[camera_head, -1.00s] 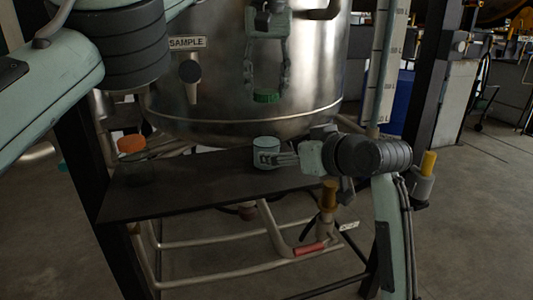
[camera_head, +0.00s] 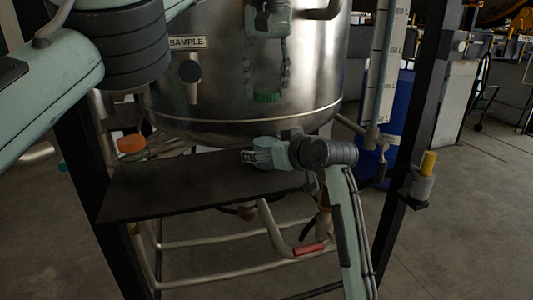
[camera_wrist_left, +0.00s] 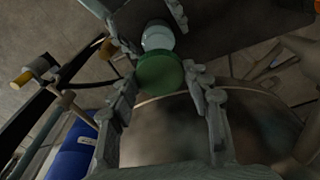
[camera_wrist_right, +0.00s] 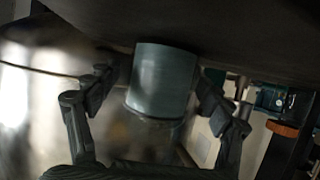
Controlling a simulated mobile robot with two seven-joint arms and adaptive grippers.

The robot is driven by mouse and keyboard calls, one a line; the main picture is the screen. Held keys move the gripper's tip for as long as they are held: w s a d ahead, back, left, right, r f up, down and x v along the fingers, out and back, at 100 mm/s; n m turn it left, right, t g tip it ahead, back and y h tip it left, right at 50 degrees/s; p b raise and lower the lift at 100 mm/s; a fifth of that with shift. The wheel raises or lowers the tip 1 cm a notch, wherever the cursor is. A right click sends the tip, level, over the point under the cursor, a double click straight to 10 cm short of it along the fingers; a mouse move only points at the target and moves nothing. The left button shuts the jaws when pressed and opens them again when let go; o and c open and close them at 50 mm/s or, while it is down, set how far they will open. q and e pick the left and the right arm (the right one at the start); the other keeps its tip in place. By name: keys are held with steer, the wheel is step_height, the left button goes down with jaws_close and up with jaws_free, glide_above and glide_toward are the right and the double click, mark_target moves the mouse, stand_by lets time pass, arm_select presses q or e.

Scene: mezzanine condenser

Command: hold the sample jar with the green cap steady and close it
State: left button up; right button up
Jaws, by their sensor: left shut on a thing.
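The green cap (camera_head: 266,97) is held between the fingertips of my left gripper (camera_head: 267,88), in front of the steel vessel. It also shows in the left wrist view (camera_wrist_left: 160,74). The open-topped sample jar (camera_head: 266,142) stands upright on the dark shelf, below the cap with a gap between them. In the right wrist view the jar (camera_wrist_right: 162,80) sits between the spread fingers of my right gripper (camera_wrist_right: 155,92). A gap shows on the left of the jar; contact on the right is unclear. In the head view the right gripper partly hides the jar.
The dark shelf (camera_head: 180,190) is bare in the middle. A clear jar with an orange cap (camera_head: 131,144) stands at its left back. The steel vessel (camera_head: 230,80) with a SAMPLE label rises behind. Pipes and a red handle (camera_head: 310,248) lie below the shelf.

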steer(key=c, duration=1.6)
arm_select(q)
glide_above(266, 128)
steer(key=shift+s+f, duration=0.15)
steer(key=shift+f, duration=2.3)
steer(key=shift+f, duration=0.9)
steer(key=shift+f, duration=0.5)
arm_select(e)
jaws_close()
